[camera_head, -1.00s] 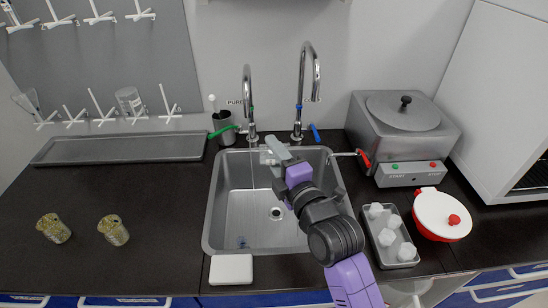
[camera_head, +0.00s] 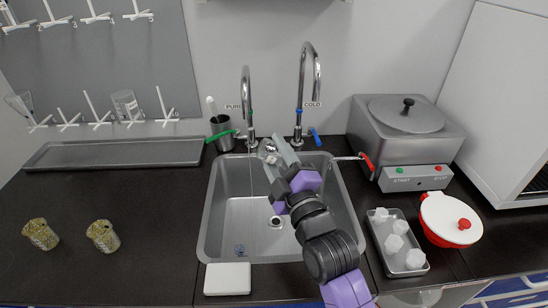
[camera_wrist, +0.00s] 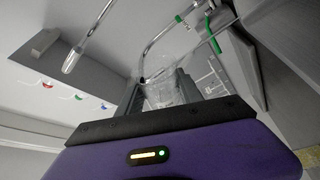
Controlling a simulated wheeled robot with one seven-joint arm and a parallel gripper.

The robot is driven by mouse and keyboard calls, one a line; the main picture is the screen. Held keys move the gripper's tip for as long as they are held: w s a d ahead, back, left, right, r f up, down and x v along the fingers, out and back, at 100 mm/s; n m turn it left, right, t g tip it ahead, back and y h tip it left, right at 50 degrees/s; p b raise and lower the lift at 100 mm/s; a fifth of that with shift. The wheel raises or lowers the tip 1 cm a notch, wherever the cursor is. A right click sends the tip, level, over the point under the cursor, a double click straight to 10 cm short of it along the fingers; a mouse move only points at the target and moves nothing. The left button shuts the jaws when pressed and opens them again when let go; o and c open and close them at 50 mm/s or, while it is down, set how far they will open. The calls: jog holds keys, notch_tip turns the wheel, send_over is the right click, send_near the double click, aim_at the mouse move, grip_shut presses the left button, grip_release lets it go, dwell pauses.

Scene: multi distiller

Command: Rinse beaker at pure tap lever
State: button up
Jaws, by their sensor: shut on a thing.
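My gripper (camera_head: 281,152) is above the back of the sink, shut on a clear glass beaker (camera_head: 267,150). In the wrist view the beaker (camera_wrist: 172,88) sits between the two fingers, tilted. The pure tap (camera_head: 246,100) stands just left of the beaker, with its green lever (camera_head: 222,135) pointing left. A thin pale vertical line below this tap looks like a water stream. I cannot tell whether it meets the beaker. The steel sink (camera_head: 209,215) is below my gripper.
The cold tap (camera_head: 302,90) with a blue lever (camera_head: 315,136) stands close right of my gripper. A distiller (camera_head: 408,135), a tray (camera_head: 415,268) and a red-white pot (camera_head: 450,218) are right.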

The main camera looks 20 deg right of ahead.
jog(key=shift+r+m+t+h+b, duration=0.15)
jog(key=shift+m+t+h+b, duration=0.35)
jog(key=shift+m+b, duration=1.3)
jog(key=shift+n, duration=0.3)
dwell(0.3)
jog(key=shift+r+n+p, duration=0.3)
jog(key=shift+r+p, duration=0.05)
jog(key=shift+p, duration=0.85)
jog(key=p, duration=0.2)
jog(key=shift+d+n+g+p, duration=0.1)
jog(key=shift+n+g+p, duration=0.2)
jog(key=shift+n+p, duration=0.1)
jog(key=n+y+p, duration=0.1)
jog(key=p, duration=0.2)
jog(key=shift+p, duration=0.4)
